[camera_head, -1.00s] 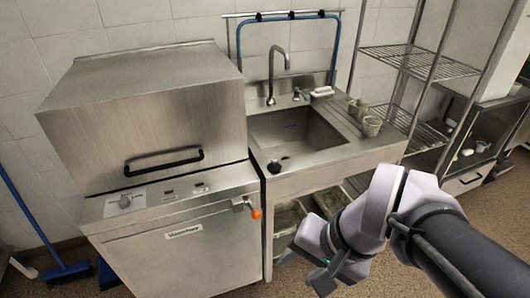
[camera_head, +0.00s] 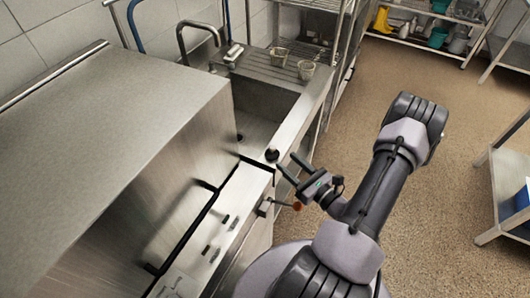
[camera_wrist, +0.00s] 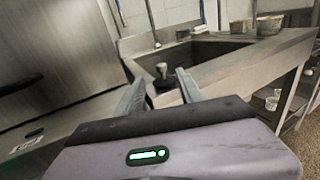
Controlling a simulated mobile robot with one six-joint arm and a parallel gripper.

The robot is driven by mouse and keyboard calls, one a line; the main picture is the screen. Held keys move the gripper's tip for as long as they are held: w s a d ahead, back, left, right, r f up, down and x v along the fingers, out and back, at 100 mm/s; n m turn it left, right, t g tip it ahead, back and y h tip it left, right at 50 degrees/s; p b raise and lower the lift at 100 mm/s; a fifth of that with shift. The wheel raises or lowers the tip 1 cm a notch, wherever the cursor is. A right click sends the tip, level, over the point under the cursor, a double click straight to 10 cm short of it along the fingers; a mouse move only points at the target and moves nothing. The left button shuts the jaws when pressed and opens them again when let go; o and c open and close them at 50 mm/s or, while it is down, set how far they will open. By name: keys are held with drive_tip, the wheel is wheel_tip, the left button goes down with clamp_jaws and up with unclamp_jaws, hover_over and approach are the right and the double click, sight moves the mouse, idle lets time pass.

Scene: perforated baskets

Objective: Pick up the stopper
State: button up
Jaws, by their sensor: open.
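The stopper (camera_head: 271,155) is a small dark piece on the front rim of the sink counter, near the corner by the steel machine. In the wrist view the stopper (camera_wrist: 163,78) shows a pale knob above a dark base, between my two fingers and beyond their tips. My gripper (camera_head: 287,166) is open and empty, with its fingers pointing at the stopper from the front. It also shows in the wrist view (camera_wrist: 160,86). I cannot tell the exact gap between fingertips and stopper.
The sink basin (camera_head: 237,112) lies just behind the stopper, with a faucet (camera_head: 197,42) at its back. Perforated baskets (camera_head: 306,70) stand on the drainboard. The steel machine (camera_head: 110,150) is close on the left, with an orange-tipped lever (camera_head: 297,206) near my gripper.

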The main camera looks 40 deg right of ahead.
sight(273, 150)
drive_tip(key=w+b, duration=0.1)
drive_tip(key=w, duration=0.4)
drive_tip(key=shift+w+a, duration=0.1)
drive_tip(key=shift+w, duration=0.3)
drive_tip(key=w, duration=0.2)
drive_tip(key=w+b, duration=0.1)
drive_tip(key=w, duration=0.3)
drive_tip(key=shift+d+r, duration=0.1)
drive_tip(key=shift+d, duration=0.15)
drive_tip(key=shift+s, duration=0.1)
clamp_jaws()
